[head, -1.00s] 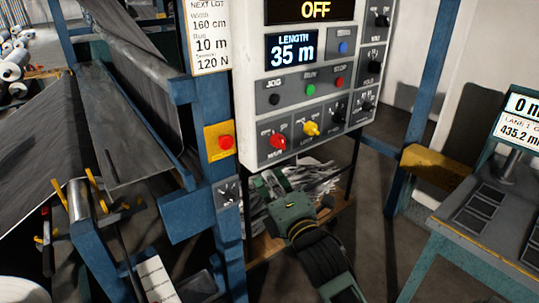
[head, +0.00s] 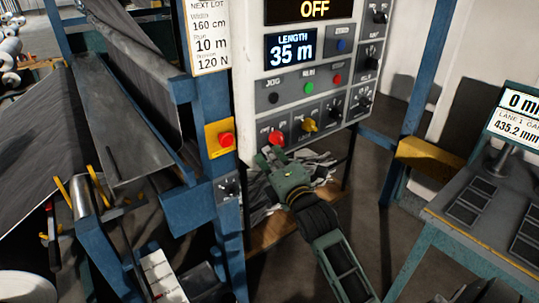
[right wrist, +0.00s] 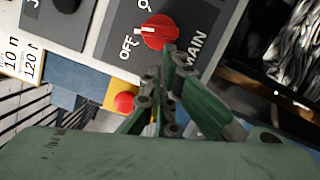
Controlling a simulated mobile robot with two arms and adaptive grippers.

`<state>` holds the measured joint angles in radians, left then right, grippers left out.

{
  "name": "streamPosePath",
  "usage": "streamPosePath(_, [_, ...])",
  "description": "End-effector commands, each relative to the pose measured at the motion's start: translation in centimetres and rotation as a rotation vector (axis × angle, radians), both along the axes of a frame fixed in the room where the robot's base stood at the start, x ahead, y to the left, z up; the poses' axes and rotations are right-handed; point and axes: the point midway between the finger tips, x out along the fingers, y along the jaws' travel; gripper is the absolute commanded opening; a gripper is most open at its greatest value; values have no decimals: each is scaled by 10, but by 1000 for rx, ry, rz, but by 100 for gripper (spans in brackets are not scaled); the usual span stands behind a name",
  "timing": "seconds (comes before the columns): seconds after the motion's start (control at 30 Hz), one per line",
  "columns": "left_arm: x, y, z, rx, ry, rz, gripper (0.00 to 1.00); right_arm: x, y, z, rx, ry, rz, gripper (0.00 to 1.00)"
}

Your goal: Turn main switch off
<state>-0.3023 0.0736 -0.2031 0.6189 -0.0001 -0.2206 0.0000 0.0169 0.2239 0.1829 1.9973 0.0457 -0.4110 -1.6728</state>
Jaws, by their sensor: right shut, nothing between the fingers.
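The main switch is a red rotary knob (head: 275,137) at the lower left of the control panel (head: 290,95). In the right wrist view the red knob (right wrist: 160,32) sits beside the words OFF and MAIN, its white mark toward the left, on the OFF side. I cannot tell if it lies exactly on OFF. My right gripper (head: 268,156) is shut and empty, just below the knob. In the right wrist view its fingertips (right wrist: 163,72) overlap the knob's lower edge; whether they touch is unclear. My left gripper is not in view.
A yellow knob (head: 309,125) is right of the main switch. A red button on a yellow plate (head: 226,140) is left. A blue post (head: 218,110) stands close by.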

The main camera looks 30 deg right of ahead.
Motion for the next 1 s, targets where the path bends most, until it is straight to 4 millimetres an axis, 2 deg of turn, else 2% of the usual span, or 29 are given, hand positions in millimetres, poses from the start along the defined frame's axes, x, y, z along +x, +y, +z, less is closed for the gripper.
streamPosePath(0.67, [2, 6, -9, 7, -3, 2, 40, 1, -10, -3, -123, -11, 0, 0])
streamPosePath(1.0, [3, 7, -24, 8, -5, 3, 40, 1, -16, -10, -301, -26, 0, 0])
